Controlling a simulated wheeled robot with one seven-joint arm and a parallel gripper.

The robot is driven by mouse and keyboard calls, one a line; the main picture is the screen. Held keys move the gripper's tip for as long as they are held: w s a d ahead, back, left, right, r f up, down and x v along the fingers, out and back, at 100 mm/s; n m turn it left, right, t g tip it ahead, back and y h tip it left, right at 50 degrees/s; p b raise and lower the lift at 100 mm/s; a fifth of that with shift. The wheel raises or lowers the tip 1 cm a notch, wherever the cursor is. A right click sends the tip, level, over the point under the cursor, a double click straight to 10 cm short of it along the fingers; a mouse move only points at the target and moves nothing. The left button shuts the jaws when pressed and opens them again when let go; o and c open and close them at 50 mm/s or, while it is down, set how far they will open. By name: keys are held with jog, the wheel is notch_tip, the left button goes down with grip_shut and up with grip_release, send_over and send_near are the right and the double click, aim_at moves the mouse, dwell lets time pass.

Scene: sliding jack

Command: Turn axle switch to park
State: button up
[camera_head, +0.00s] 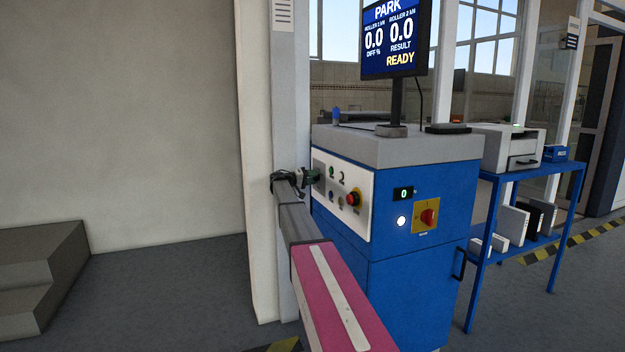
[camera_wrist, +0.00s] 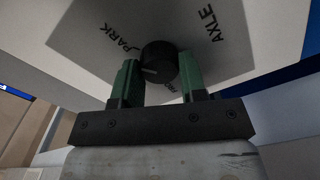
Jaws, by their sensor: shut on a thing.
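The axle switch (camera_wrist: 158,62) is a round black knob with a light pointer mark, set in a grey plate (camera_wrist: 85,45). The plate carries the words PARK at left and AXLE at right in the wrist view, and a third label is mostly hidden below the knob. My gripper (camera_wrist: 160,72) has green fingers, one on each side of the knob, and is shut on it. In the head view my gripper (camera_head: 311,176) reaches the left end of the control panel and hides the knob. The monitor (camera_head: 393,38) reads PARK at the top and READY below.
The blue cabinet (camera_head: 420,270) carries a red button (camera_head: 353,198), a red rotary switch on a yellow plate (camera_head: 427,216) and small selectors beside my gripper. A white pillar (camera_head: 290,90) stands close to the arm at left. A blue table (camera_head: 530,171) with a printer stands at right.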

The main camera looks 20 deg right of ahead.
jog(key=shift+m, duration=0.5)
jog(key=o, duration=0.9)
jog(key=shift+a, duration=0.1)
jog(key=a, duration=1)
jog(key=shift+s+a, duration=0.2)
jog(key=shift+a, duration=0.1)
